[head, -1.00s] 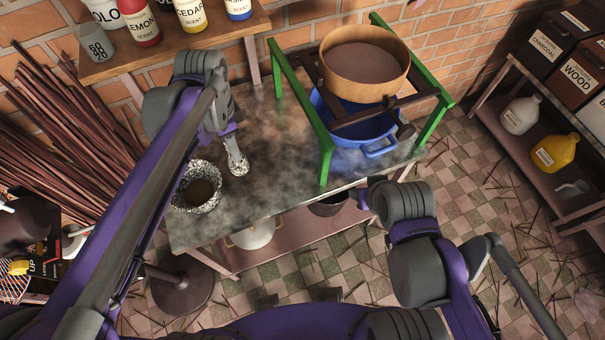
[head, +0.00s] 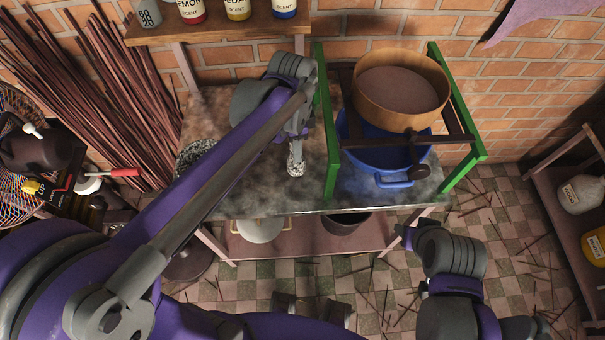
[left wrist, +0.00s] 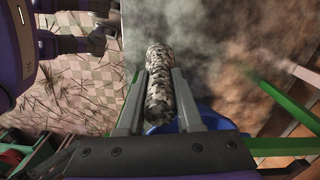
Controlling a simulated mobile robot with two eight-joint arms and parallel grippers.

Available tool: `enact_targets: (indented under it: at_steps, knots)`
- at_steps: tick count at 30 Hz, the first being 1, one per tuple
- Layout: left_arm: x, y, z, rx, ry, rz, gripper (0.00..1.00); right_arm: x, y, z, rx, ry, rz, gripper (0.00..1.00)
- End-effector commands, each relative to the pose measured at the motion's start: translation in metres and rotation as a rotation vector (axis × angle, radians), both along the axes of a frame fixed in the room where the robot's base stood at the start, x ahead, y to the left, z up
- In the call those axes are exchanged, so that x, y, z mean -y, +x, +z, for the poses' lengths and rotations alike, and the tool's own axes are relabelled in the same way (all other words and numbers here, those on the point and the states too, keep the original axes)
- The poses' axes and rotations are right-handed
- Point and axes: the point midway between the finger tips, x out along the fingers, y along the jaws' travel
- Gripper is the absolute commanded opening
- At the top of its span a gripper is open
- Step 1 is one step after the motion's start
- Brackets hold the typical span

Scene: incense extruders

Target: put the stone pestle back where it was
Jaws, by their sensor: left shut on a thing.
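The stone pestle (head: 295,163), speckled black and white, hangs end-down from my left gripper (head: 297,138) over the grey worktop, just left of the green stand. In the left wrist view the pestle (left wrist: 158,75) lies between the two fingers of my left gripper (left wrist: 159,100), which is shut on it. I cannot tell whether its lower end touches the worktop. The speckled stone mortar (head: 194,153) stands on the worktop to the left, mostly hidden behind my left arm. My right gripper (head: 404,234) is low in front of the table; its fingers are not clear.
The green stand (head: 328,130) holds a wooden sieve (head: 400,105) above a blue pot (head: 392,172), close right of the pestle. A shelf (head: 225,27) with scent bottles is behind. The worktop (head: 265,195) is bare around the pestle. Incense sticks (head: 90,100) lean at left.

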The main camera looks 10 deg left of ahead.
Motion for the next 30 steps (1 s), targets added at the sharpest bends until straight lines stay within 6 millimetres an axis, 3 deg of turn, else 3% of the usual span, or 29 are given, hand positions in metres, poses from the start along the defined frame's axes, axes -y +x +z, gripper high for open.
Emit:
enact_targets:
  at_steps: [3,16,29,30]
  knots:
    - [0.000,0.000,-0.023,0.000,0.000,0.000,0.00,0.000,-0.001,-0.003,-0.002,0.000,0.000,0.50]
    - [0.000,0.000,-0.075,0.000,0.000,0.000,0.00,0.000,-0.003,-0.008,-0.005,0.000,0.000,0.50]
    - [0.000,-0.001,-0.083,-0.001,0.000,0.000,0.00,0.000,-0.004,-0.011,-0.008,0.000,0.000,0.50]
    - [0.000,-0.001,-0.083,0.000,0.000,0.000,0.38,0.000,-0.004,-0.011,-0.008,0.000,0.000,0.50]
